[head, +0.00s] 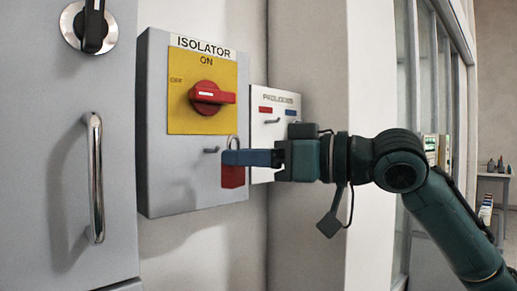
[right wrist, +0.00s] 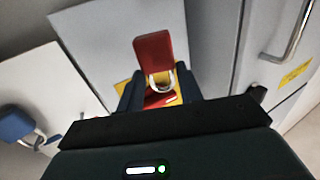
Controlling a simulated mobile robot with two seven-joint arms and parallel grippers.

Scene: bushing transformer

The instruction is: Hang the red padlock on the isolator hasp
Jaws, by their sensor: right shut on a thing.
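The red padlock (head: 233,177) is held by my right gripper (head: 238,157), with its body down and its shackle up in the head view. In the right wrist view the padlock (right wrist: 153,50) shows between the blue fingers, with the shackle toward the camera. The hasp (head: 211,150) is a small grey peg on the isolator box (head: 190,188), below the yellow plate with the red handle (head: 212,97). The padlock is just right of the hasp in the picture. I cannot tell whether the shackle touches it. My left gripper is out of view.
A white padlock board (head: 262,165) with a bare peg (head: 272,120) is right of the isolator, partly behind my right gripper. A blue padlock (right wrist: 15,124) shows at left in the wrist view. A grey cabinet door with a long metal handle (head: 95,178) stands at the left.

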